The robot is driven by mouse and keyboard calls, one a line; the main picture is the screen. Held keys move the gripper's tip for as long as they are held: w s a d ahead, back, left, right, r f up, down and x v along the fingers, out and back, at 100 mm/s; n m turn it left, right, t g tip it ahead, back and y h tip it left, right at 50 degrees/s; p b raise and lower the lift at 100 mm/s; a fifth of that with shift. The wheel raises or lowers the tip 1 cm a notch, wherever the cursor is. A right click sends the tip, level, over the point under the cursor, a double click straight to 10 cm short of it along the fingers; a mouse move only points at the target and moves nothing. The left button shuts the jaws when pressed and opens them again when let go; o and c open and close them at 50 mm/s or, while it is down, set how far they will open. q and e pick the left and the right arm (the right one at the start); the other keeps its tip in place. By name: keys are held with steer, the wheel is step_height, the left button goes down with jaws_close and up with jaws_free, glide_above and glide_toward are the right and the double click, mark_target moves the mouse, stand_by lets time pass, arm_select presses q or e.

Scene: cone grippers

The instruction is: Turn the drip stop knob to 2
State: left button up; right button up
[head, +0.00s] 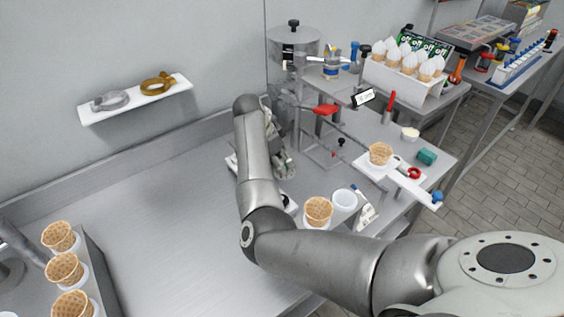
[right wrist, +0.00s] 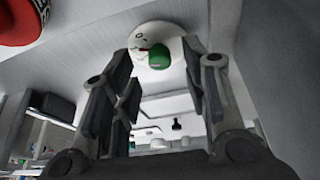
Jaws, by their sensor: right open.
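In the right wrist view a green knob (right wrist: 159,57) sits on a round white dial (right wrist: 143,39). The dial has small dark and red marks, too small to read. My right gripper (right wrist: 158,66) is open, with one finger on each side of the green knob. I cannot tell whether a finger touches it. In the head view my right arm reaches over the table and its gripper (head: 280,163) is beside the metal stand, partly hidden by the arm. The knob is hidden there. My left gripper is not in view.
A red part (right wrist: 18,22) is close at upper left in the wrist view. The table's left middle is clear.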

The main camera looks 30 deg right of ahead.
steer(key=shift+x, duration=0.85)
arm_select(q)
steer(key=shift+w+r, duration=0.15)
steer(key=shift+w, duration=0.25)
arm_select(e)
steer(key=shift+d+f, duration=0.1)
jaws_close()
steer(key=shift+p, duration=0.65)
steer(key=n+p, duration=0.1)
steer(key=p, duration=0.1)
steer(key=n+t+p, duration=0.1)
steer(key=n+p, duration=0.1)
steer(key=n+t+p, duration=0.1)
steer(key=n+p, duration=0.1)
steer(key=p, duration=0.1)
steer(key=shift+s+r, duration=0.2)
steer(key=shift+r, duration=0.1)
arm_select(q)
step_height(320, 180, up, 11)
steer(key=p, duration=0.2)
steer(key=shift+p, duration=0.35)
arm_select(e)
steer(key=shift+d+f+n+t+y, duration=0.15)
steer(key=shift+n+t+y, duration=0.25)
steer(key=shift+n, duration=1)
